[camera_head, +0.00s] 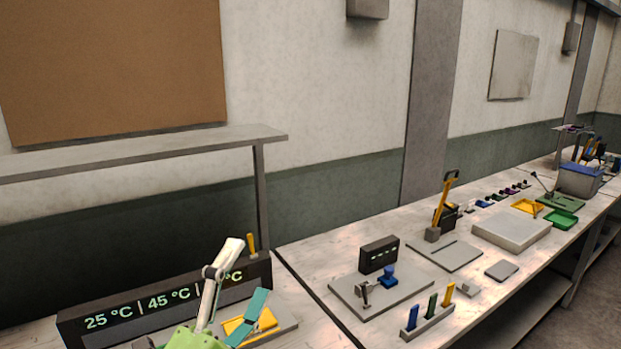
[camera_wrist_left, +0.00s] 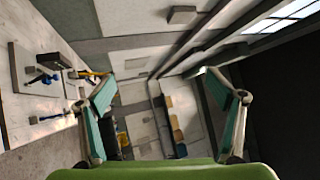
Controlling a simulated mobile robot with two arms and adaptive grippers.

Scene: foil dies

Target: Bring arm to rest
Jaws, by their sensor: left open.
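My left gripper (camera_head: 248,268) shows at the bottom left of the head view, with a green body, a pale linkage and a teal finger pad. Its fingers are spread and nothing is between them. It is in front of a dark panel (camera_head: 160,306) reading 25 °C and 45 °C, whose right part it partly hides. In the left wrist view the two fingers of the gripper (camera_wrist_left: 160,78) stand wide apart above its green body, with only the distant room between them. My right gripper is in neither view.
A yellow piece (camera_head: 262,320) lies on a grey plate beside the gripper. Farther right on the bench are a plate (camera_head: 345,302) with a blue-knobbed device, a rack (camera_head: 428,322) of coloured pegs and a yellow-handled press (camera_head: 443,212). A shelf (camera_head: 140,150) overhangs the bench at left.

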